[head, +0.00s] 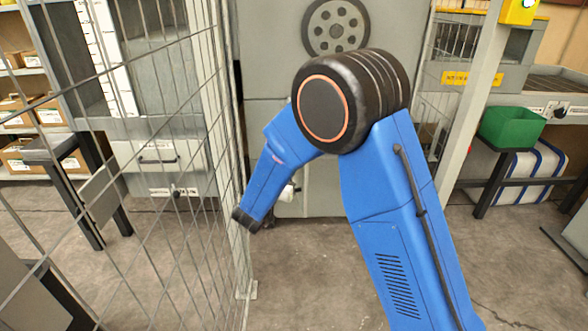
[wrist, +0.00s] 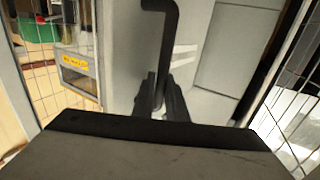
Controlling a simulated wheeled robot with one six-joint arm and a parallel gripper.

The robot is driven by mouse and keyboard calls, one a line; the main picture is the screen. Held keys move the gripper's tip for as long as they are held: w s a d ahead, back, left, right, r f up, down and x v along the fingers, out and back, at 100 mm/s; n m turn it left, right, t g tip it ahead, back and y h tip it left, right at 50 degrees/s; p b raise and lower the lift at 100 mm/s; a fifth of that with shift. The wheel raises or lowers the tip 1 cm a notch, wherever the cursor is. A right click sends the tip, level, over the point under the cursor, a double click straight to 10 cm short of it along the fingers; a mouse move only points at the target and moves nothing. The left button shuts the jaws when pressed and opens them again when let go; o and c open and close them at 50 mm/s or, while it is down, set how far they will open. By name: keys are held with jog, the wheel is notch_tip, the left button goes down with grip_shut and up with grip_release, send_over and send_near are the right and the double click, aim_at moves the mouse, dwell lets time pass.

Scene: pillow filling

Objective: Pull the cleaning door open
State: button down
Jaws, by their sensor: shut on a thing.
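The cleaning door appears as a plain grey panel (wrist: 215,50) in the wrist view, with a black bar handle (wrist: 168,40) standing on it. My gripper (wrist: 160,102) is shut on the handle, its dark fingers on either side of the bar's lower end. In the head view the grey machine front (head: 275,45) stands behind my blue arm, which covers much of it. My fingers and the handle are hidden there. I cannot tell whether the door is ajar.
A wire mesh fence (head: 215,130) stands close on the left of my arm. A yellow-topped post (head: 475,110) stands on the right, with a green bin (head: 510,128) on a bench beyond. Bare concrete floor (head: 300,270) lies in front of the machine.

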jog(key=c, duration=1.8)
grip_release()
jog(key=shift+o, duration=0.2)
